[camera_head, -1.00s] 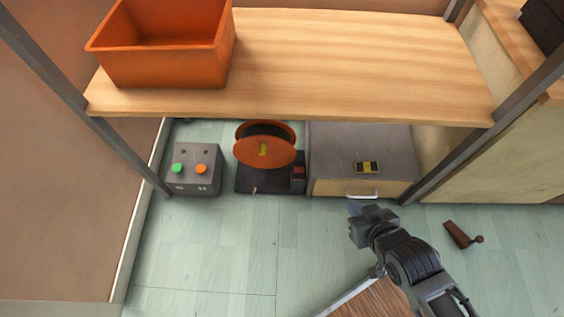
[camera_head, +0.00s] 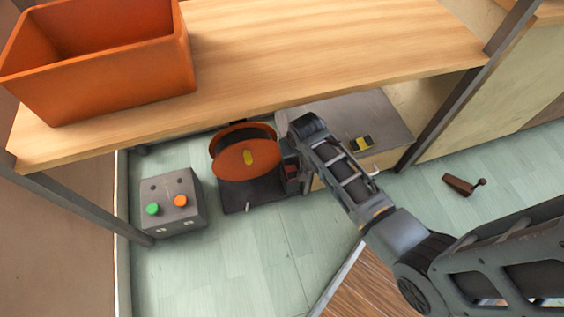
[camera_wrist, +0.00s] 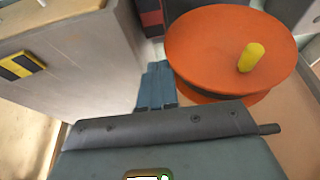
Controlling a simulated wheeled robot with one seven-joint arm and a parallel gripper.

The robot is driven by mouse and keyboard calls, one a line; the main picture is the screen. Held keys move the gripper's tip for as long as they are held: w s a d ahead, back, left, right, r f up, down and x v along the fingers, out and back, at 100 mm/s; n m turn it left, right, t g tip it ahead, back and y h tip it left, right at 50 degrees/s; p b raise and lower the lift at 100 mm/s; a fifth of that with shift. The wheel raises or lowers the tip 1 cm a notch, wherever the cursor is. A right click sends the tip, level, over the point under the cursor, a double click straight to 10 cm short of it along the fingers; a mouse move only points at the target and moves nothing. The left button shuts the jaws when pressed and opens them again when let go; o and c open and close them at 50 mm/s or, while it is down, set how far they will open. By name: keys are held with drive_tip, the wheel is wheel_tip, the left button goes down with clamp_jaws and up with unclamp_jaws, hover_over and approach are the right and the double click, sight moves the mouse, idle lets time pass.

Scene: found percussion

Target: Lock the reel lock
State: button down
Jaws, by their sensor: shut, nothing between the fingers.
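The reel (camera_head: 248,160) is an orange spool with a yellow handle (camera_head: 249,157) on its face. It stands on a dark base (camera_head: 235,203) on the floor under the shelf. A small pale lever (camera_head: 247,208) sticks out at the base's front edge. A dark block with a red patch (camera_head: 291,172) stands at the reel's right. In the wrist view, my gripper (camera_wrist: 156,88) is shut and empty, its blue fingers beside the orange reel (camera_wrist: 215,45) and apart from the red-marked block (camera_wrist: 152,18). In the head view, my arm hides the fingers. I cannot tell which part is the lock.
A grey button box (camera_head: 174,205) stands to the left. The wooden shelf (camera_head: 300,50) with an orange bin (camera_head: 100,75) hangs above. A brown wedge (camera_head: 460,184) lies on the floor.

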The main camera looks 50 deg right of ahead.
sight(287, 163)
drive_tip(key=b+x, duration=0.2)
drive_tip(key=x, duration=0.2)
drive_tip(key=b+x, duration=0.3)
drive_tip(key=x, duration=0.2)
drive_tip(key=b+x, duration=0.2)
drive_tip(key=x, duration=0.3)
drive_tip(key=shift+s+a+f+b, duration=0.1)
drive_tip(key=shift+s+a+b, duration=0.2)
drive_tip(key=shift+b, duration=0.05)
